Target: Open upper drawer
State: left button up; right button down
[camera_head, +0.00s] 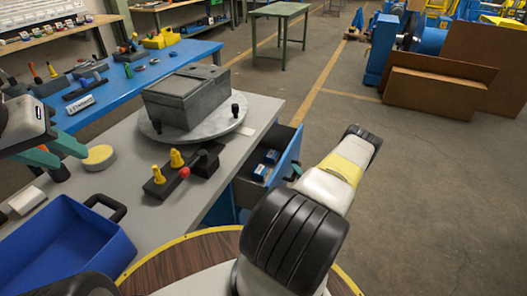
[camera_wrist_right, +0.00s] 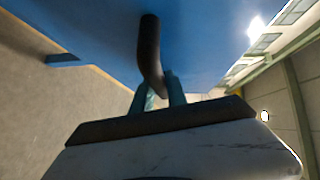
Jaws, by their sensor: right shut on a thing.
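The upper drawer (camera_head: 286,153) stands pulled out from the right side of the grey workbench, with its blue front panel facing right. Small blue boxes (camera_head: 261,171) lie inside it. My right gripper (camera_head: 293,173) is at the drawer front, partly hidden by my arm. In the right wrist view, its teal fingers (camera_wrist_right: 160,92) are shut on a dark curved handle (camera_wrist_right: 149,55) on the blue panel (camera_wrist_right: 95,25). My left gripper (camera_head: 60,155) is over the left part of the workbench, with its teal fingers apart and nothing visible between them.
The workbench (camera_head: 130,212) carries a grey metal box (camera_head: 186,96) on a round plate, a black fixture with yellow pegs and a red knob (camera_head: 184,172), and a blue bin (camera_head: 65,245). Open floor (camera_head: 430,200) lies right of the drawer.

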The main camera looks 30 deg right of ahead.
jog(key=s+d, duration=1.4)
jog(key=s, duration=0.2)
jog(key=shift+s+d, duration=0.15)
jog(key=shift+s, duration=0.15)
jog(key=c, duration=1.3)
grip_release()
jog(key=s, duration=0.5)
jog(key=s+r, duration=0.1)
jog(key=s, duration=0.1)
jog(key=shift+s+a, duration=0.35)
